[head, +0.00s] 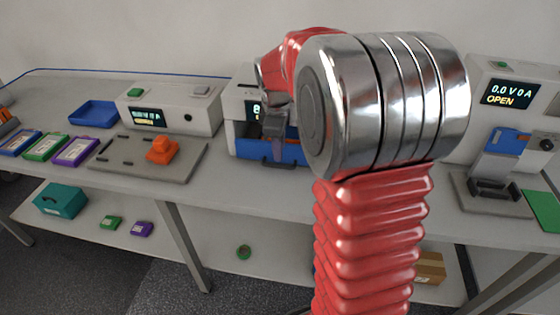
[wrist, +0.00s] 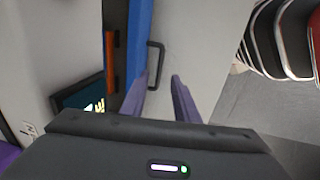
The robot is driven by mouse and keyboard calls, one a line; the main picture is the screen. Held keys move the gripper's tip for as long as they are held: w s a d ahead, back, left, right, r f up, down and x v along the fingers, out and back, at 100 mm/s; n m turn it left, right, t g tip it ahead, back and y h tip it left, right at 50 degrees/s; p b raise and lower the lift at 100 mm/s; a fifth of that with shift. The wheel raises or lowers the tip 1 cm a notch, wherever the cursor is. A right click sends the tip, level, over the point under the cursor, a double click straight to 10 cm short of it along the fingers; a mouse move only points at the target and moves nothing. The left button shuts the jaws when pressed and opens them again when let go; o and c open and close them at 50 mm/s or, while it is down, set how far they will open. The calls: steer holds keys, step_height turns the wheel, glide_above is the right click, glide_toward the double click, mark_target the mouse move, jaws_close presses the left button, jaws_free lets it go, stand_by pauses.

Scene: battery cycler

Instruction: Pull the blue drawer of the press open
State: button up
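The press (head: 240,108) is a white box with a small display, partly hidden behind my arm in the head view. Its blue drawer (head: 250,148) is low on the front, with a dark handle (head: 268,164). In the wrist view the blue drawer (wrist: 139,45) is a narrow strip with a black bar handle (wrist: 155,65). My gripper (wrist: 160,78) is open, its two fingertips apart, with the near end of the handle appearing between them. I cannot tell whether they touch it. In the head view my gripper (head: 274,135) is in front of the drawer, partly hidden by my arm.
A grey fixture plate with an orange block (head: 162,150) lies left of the press. Left of it are a blue tray (head: 93,113) and flat coloured cases (head: 77,151). A cycler reading OPEN (head: 508,95) stands at right. A lower shelf holds a teal box (head: 60,199).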

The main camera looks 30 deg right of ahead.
mark_target(280, 166)
steer(key=f, duration=0.4)
steer(key=w+d+f, duration=0.1)
steer(key=f, duration=0.2)
steer(key=shift+a+r, duration=0.1)
steer(key=shift+c, duration=0.7)
jaws_close()
